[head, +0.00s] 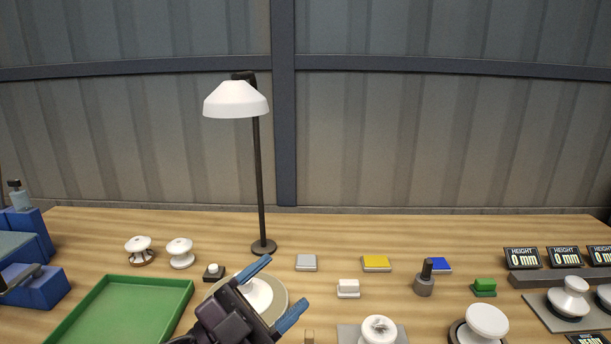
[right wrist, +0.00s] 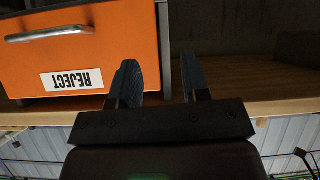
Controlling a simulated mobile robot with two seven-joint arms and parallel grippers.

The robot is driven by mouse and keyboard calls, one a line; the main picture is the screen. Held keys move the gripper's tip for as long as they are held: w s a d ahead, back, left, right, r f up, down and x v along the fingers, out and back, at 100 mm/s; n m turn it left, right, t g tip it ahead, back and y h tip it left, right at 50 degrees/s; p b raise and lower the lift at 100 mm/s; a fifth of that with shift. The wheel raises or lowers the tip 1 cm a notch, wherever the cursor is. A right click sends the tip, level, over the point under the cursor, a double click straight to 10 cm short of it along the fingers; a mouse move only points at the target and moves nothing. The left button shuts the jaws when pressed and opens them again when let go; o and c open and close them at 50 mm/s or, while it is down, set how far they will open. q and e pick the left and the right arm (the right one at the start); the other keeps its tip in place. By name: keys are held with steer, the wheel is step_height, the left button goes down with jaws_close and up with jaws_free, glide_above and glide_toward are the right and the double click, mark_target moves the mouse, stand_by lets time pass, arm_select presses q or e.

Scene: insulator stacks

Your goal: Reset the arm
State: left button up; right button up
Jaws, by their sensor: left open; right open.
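My left gripper (head: 274,291) is in the lower middle of the head view, with its two blue fingers spread apart and nothing held between them. It is in front of a round plate (head: 281,299) bearing a white insulator (head: 257,293) and hides part of both; I cannot tell whether it touches them. My right gripper (right wrist: 157,84) shows in the right wrist view with its two dark fingers apart and empty. It is in front of an orange drawer (right wrist: 95,30) labelled REJECT. The right gripper is not in the head view.
A green tray (head: 185,288) lies left of my left gripper. A desk lamp (head: 236,100) stands behind it. More white insulators (head: 486,320) stand at the right and back left. Height displays (head: 522,258) line the right side. Bare wooden table (head: 340,230) shows along the back.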

arm_select(q)
steer(key=a+f+n+t+y, duration=0.4)
steer(key=a+f+n+y, duration=1)
steer(key=a+n+y, duration=0.5)
steer(key=s+a+f+n+g+y, duration=0.1)
steer(key=s+a+f+g, duration=0.1)
steer(key=s+f+g, duration=0.7)
steer(key=s+a+f+g, duration=0.35)
steer(key=s+f, duration=0.35)
steer(key=s, duration=0.4)
steer(key=w+f+t, duration=0.6)
steer(key=f+t, duration=0.1)
steer(key=f, duration=0.2)
steer(key=shift+w+d+f+m, duration=0.25)
steer(key=shift+w+d+m, duration=0.05)
steer(key=shift+d+m, duration=0.15)
